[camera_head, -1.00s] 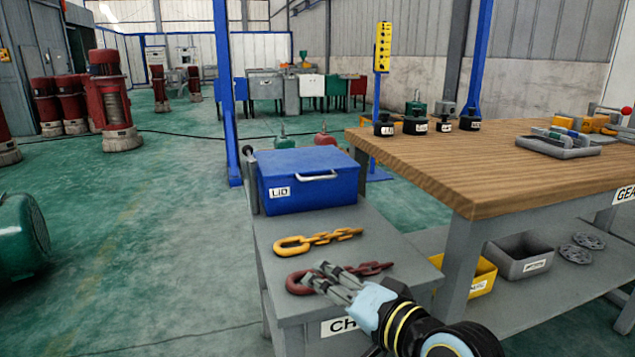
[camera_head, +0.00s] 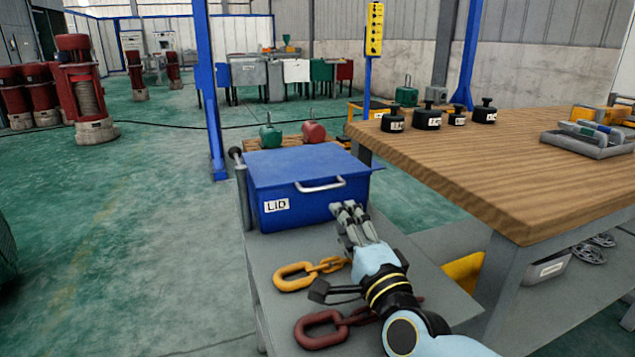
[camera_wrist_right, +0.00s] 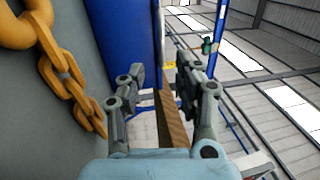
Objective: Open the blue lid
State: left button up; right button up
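The blue box with its closed blue lid (camera_head: 300,164) stands on the grey side table. A silver handle (camera_head: 320,185) is on its front, and a white LID label (camera_head: 276,205) is on its front left. My right gripper (camera_head: 350,208) is just in front of the box, below and right of the handle, with nothing between its fingers. In the right wrist view its fingers (camera_wrist_right: 160,90) are apart, and the blue box (camera_wrist_right: 128,45) is ahead and to the left. The handle does not show there. My left gripper is not in view.
A wooden workbench (camera_head: 480,165) with black weights (camera_head: 428,117) stands close on the right.

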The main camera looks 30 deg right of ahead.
aim_at(323, 189)
jog(key=x, duration=0.4)
jog(key=shift+w+r, duration=0.2)
jog(key=shift+w, duration=0.05)
jog(key=x, duration=0.5)
jog(key=shift+w+d, duration=0.15)
jog(key=shift+w, duration=0.25)
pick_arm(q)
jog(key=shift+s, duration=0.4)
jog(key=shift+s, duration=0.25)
pick_arm(e)
grip_shut()
